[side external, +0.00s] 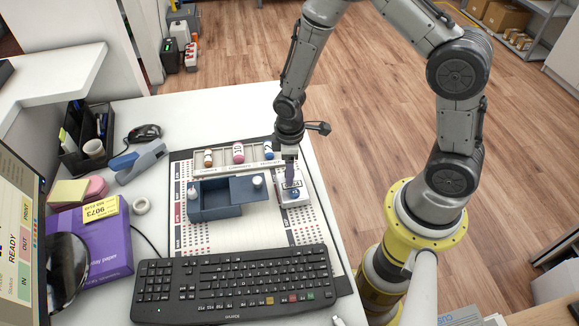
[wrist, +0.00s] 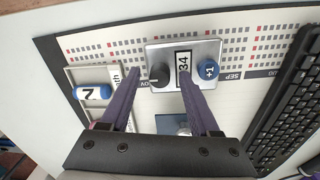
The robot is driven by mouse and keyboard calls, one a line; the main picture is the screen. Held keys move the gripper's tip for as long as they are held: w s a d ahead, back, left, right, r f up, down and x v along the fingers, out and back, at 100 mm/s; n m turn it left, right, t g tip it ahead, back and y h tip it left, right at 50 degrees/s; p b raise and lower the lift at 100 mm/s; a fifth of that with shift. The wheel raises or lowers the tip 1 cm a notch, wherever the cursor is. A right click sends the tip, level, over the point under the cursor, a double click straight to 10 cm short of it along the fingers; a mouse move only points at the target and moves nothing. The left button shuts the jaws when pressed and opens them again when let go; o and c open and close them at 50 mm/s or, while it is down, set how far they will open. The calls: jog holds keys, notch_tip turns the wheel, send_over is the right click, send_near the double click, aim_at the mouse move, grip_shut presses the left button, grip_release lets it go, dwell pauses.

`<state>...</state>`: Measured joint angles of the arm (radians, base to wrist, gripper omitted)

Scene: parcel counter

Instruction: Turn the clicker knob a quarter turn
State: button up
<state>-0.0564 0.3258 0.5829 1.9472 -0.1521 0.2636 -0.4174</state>
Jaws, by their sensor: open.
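The clicker (wrist: 205,48) is a silver box with a black knob (wrist: 157,76), a counter window (wrist: 184,64) reading 34 and a blue +1 button (wrist: 208,71). In the side view the clicker (side external: 295,201) sits on the desk mat, right of the blue box, partly hidden by my gripper (side external: 290,183). In the wrist view my gripper (wrist: 159,73) is open, its two purple fingers pointing at the clicker. The knob shows between the fingertips, and the right one overlaps the counter window's edge. I cannot tell whether either finger touches the knob.
A blue box (side external: 214,207) with a partly slid lid (side external: 248,190) stands left of the clicker. Behind them is a rack (side external: 225,168) with several small bottles. A keyboard (side external: 235,283) lies in front. A stapler (side external: 142,160) and purple box (side external: 95,248) stand at left.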

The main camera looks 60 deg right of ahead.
grip_shut()
jog(key=shift+m, duration=0.3)
jog(key=m, duration=0.9)
jog(key=shift+w+g, duration=0.1)
jog(key=shift+g, duration=0.2)
jog(key=m, duration=0.8)
jog(key=shift+m, duration=0.5)
